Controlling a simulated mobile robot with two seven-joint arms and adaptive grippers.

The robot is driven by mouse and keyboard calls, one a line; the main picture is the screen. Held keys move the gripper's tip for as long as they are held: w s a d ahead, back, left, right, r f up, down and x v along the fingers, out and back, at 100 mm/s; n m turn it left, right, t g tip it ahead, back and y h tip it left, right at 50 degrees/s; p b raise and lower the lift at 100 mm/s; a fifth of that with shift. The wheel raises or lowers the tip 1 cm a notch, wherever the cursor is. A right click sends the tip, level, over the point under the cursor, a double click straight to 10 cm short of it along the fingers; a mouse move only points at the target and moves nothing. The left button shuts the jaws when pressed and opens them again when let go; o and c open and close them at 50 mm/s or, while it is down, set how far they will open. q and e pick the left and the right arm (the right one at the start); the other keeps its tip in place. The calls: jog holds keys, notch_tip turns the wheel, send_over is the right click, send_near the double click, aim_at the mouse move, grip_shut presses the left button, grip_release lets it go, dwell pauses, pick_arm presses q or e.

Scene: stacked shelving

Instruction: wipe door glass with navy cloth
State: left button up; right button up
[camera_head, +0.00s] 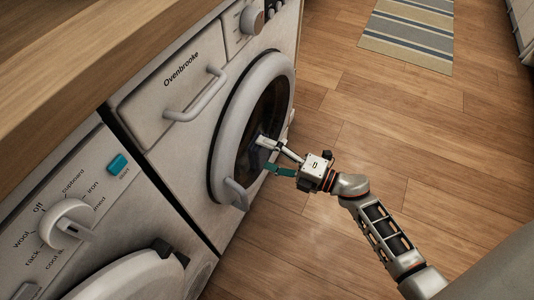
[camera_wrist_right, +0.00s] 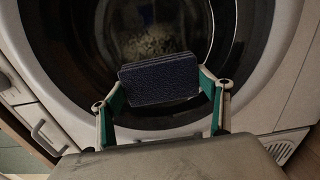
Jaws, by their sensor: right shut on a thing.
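The navy cloth (camera_wrist_right: 160,79) is a folded dark blue pad in the right wrist view, held between my two fingers. My right gripper (camera_wrist_right: 163,88) is shut on it, in front of the round door glass (camera_wrist_right: 85,40). In the head view, the right gripper (camera_head: 268,156) is at the lower part of the dark door glass (camera_head: 266,105), and the cloth (camera_head: 258,155) shows only as a small dark patch at the fingertips. I cannot tell whether the cloth touches the glass. My left gripper is in neither view.
The washer's white door ring (camera_head: 226,130) has a handle (camera_head: 236,194) at its lower edge. A drawer handle (camera_head: 196,94) sticks out above left. A second machine with a dial (camera_head: 67,222) stands at the left, below a wooden worktop (camera_head: 70,65). The wooden floor (camera_head: 400,150) is clear up to a striped rug (camera_head: 408,32).

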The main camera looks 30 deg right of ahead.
aim_at(263, 130)
jog(key=shift+w+a, duration=0.2)
jog(key=shift+w, duration=0.05)
jog(key=shift+d, duration=0.1)
jog(key=shift+w+d, duration=1.15)
jog(key=shift+d, duration=0.25)
jog(key=shift+w+d, duration=1.15)
jog(key=shift+d, duration=0.25)
jog(key=shift+r, duration=0.1)
jog(key=shift+a, duration=0.15)
